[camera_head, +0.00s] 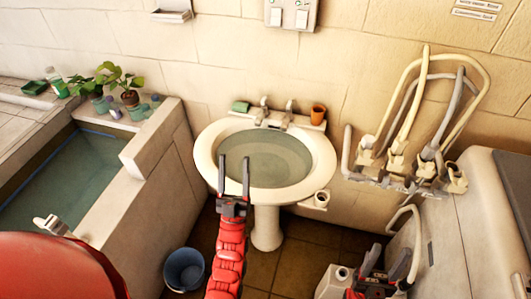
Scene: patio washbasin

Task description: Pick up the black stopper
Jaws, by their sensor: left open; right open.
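The white pedestal washbasin (204,160) stands against the wall, with greenish water (275,165) in its bowl. I cannot make out the black stopper; any part under the water is hidden. My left gripper (234,161) is open and empty, with its two dark fingers pointing away from me over the left front of the basin in the picture. I cannot tell its height above the water. My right gripper (387,258) is open at the lower right, away from the basin, close to a white container (333,281).
Two taps (264,107), a green item (240,106) and an orange cup (318,114) are at the basin's back. A stone tub (160,155) is left, a blue bucket (184,269) below. Hoses (411,105) and a white machine (470,220) are right.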

